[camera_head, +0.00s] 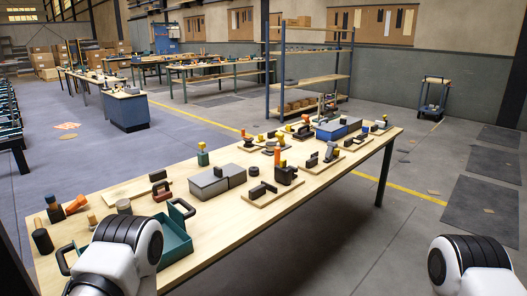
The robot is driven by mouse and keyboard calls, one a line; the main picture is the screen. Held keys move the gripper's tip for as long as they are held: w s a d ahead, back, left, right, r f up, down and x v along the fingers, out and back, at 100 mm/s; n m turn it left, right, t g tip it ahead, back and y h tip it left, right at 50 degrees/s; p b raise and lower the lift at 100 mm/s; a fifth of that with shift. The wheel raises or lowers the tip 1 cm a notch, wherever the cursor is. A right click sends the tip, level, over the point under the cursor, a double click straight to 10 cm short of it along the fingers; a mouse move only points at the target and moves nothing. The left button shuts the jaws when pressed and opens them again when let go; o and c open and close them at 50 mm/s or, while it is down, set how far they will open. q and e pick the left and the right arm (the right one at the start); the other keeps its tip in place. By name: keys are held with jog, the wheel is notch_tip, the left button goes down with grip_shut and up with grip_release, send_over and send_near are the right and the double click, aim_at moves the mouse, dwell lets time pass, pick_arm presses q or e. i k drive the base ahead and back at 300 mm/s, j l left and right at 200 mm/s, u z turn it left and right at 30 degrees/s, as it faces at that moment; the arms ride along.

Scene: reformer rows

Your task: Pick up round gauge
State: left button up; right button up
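No dial face can be made out, so I cannot tell for sure which thing is the round gauge. A short dark round piece (124,206) lies on the near left of the long wooden table (225,225). A small dark round piece (254,171) lies near the table's middle, right of the grey boxes. Neither of my grippers is in view. Only white and black links of my arms show, one at the lower left in front of the table and one at the lower right beyond its edge.
A teal open tray with handles (176,241) is partly hidden by my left arm. Grey boxes (208,183), a padlock-like red piece (161,190) and several fixtures crowd the table. A blue box (331,131) sits farther back.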

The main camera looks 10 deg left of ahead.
aim_at(278, 150)
jog(key=i+l+u, duration=0.1)
jog(key=i, duration=0.3)
jog(key=i+l+u, duration=0.15)
jog(key=i+l, duration=0.2)
jog(key=i+l+z, duration=0.2)
jog(key=i+l, duration=0.4)
